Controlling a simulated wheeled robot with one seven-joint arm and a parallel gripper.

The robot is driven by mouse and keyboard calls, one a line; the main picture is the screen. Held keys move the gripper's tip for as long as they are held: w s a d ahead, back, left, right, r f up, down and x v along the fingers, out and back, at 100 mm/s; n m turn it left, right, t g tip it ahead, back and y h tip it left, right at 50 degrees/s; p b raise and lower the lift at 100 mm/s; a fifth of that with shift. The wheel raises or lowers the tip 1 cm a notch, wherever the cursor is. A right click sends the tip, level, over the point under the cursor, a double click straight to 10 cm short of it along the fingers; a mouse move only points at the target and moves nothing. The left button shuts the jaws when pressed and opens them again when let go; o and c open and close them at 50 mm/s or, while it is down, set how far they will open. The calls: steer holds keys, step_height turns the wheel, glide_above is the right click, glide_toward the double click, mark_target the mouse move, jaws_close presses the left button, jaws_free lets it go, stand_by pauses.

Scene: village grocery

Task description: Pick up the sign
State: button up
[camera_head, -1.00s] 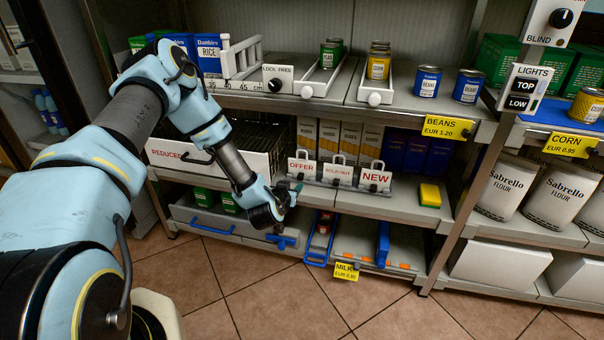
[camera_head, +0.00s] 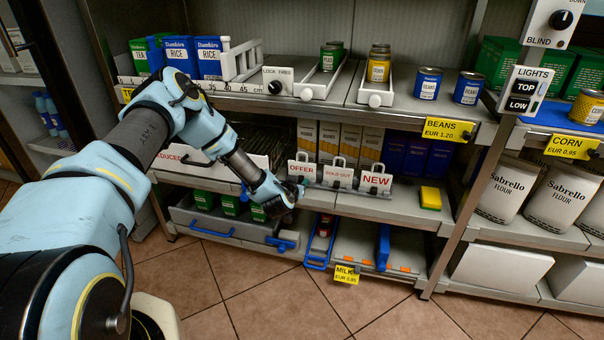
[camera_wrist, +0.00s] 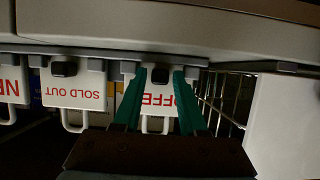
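Three white hanging signs with handle loops stand in a row at the middle shelf's front: OFFER (camera_head: 301,168), SOLD OUT (camera_head: 338,174) and NEW (camera_head: 375,180). My gripper (camera_head: 295,190) is just below and in front of the OFFER sign in the head view. In the wrist view, which is upside down, my gripper (camera_wrist: 160,80) has its two teal fingers apart, one at each side of the middle of the OFFER sign (camera_wrist: 155,102). A dark peg shows between the fingertips. I cannot tell whether the fingers touch the sign. The SOLD OUT sign (camera_wrist: 75,88) is beside it.
A wire-sided REDUCED bin (camera_head: 180,162) adjoins the OFFER sign on the left. A yellow sponge-like block (camera_head: 430,197) lies right of the NEW sign. The upper shelf with cans overhangs the signs. Below are a grey drawer (camera_head: 215,228) and blue-handled trays. The floor is clear.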

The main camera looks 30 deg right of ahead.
jaws_close()
steer(key=shift+r, duration=0.15)
stand_by(0.4)
